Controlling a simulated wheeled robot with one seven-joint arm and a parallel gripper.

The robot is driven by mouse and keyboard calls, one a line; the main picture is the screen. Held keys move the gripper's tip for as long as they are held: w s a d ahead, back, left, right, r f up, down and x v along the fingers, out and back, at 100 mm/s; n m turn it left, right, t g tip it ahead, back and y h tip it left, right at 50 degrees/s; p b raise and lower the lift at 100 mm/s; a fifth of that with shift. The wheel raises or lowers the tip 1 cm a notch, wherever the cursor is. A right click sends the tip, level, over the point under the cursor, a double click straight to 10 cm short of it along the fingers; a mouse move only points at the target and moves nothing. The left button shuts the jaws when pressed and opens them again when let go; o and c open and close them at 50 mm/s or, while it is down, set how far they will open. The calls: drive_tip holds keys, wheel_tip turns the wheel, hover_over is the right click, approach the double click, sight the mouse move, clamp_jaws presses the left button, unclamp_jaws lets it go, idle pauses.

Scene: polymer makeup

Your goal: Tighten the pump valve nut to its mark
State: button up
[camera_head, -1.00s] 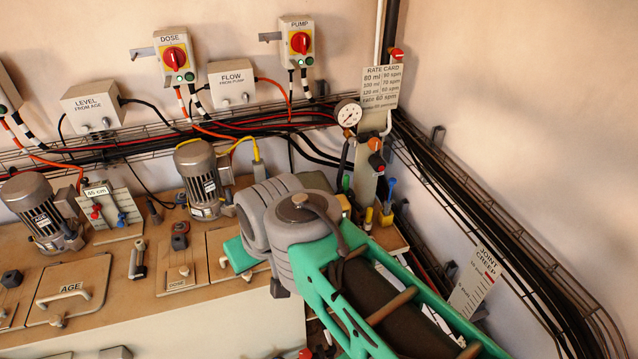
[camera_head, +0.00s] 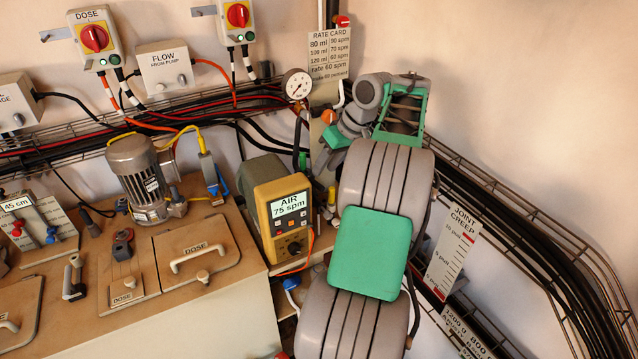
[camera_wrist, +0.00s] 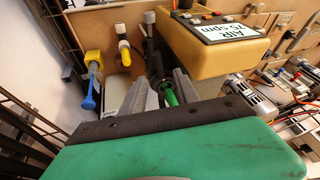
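My gripper (camera_wrist: 160,84) shows in the wrist view as a green body with a dark bar and two grey fingers. The fingers stand apart, with a green-handled part (camera_wrist: 169,92) seen in the gap between them. I cannot tell whether either finger touches it. A yellow fitting with a blue handle (camera_wrist: 89,90) and a yellow-capped fitting (camera_wrist: 124,50) stand to the left of the fingers. I cannot make out the pump valve nut or its mark in either view. In the head view my arm covers much of the pump post, and the fingertips are hidden.
The yellow AIR box (camera_head: 285,218), reading 75 spm, stands close to my arm and also shows in the wrist view (camera_wrist: 205,42). A gauge (camera_head: 297,85) and the rate card (camera_head: 330,55) are behind. A wire cable tray (camera_head: 500,215) runs along the right wall.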

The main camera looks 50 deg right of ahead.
drive_tip(key=b+x, duration=0.1)
drive_tip(key=x, duration=0.4)
drive_tip(key=shift+w+f, duration=0.1)
drive_tip(key=shift+f, duration=0.1)
clamp_jaws()
idle(1.1)
